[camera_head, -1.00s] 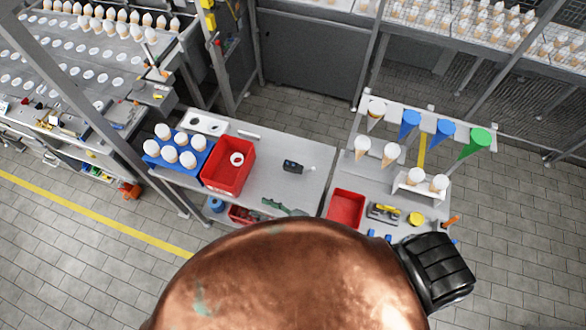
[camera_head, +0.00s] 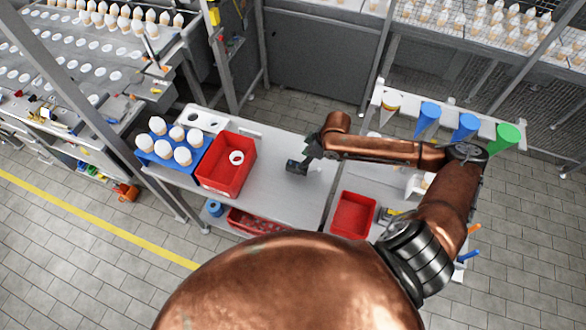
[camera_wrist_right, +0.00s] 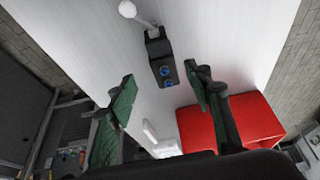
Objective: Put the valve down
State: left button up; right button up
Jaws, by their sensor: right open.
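The valve is a small dark block (camera_head: 296,167) with a white ball-ended knob, on the grey table right of the red crate. In the right wrist view the valve (camera_wrist_right: 161,58) shows two blue-ringed ports, and its knob points to the top. My right gripper (camera_head: 308,157) is at the valve in the head view. In the wrist view the right gripper (camera_wrist_right: 160,76) has its green fingers spread wide, with the valve between or just beyond the tips and a gap on each side. My left gripper is not in view.
The red crate (camera_head: 251,171) with a white ring stands left of the valve. A blue rack (camera_head: 181,164) of white-topped cones is further left. A red tray (camera_head: 353,214) and a stand with blue and green cones (camera_head: 507,138) are at right. The table (camera_head: 268,203) is clear near the valve.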

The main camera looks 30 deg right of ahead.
jog(key=shift+x, duration=0.95)
jog(key=x, duration=0.3)
jog(key=shift+a+f+p, duration=0.2)
jog(key=shift+a+p, duration=0.15)
jog(key=shift+a, duration=0.1)
jog(key=shift+w+f, duration=0.15)
jog(key=shift+f, duration=0.25)
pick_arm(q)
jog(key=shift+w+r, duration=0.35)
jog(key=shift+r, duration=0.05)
pick_arm(e)
grip_shut()
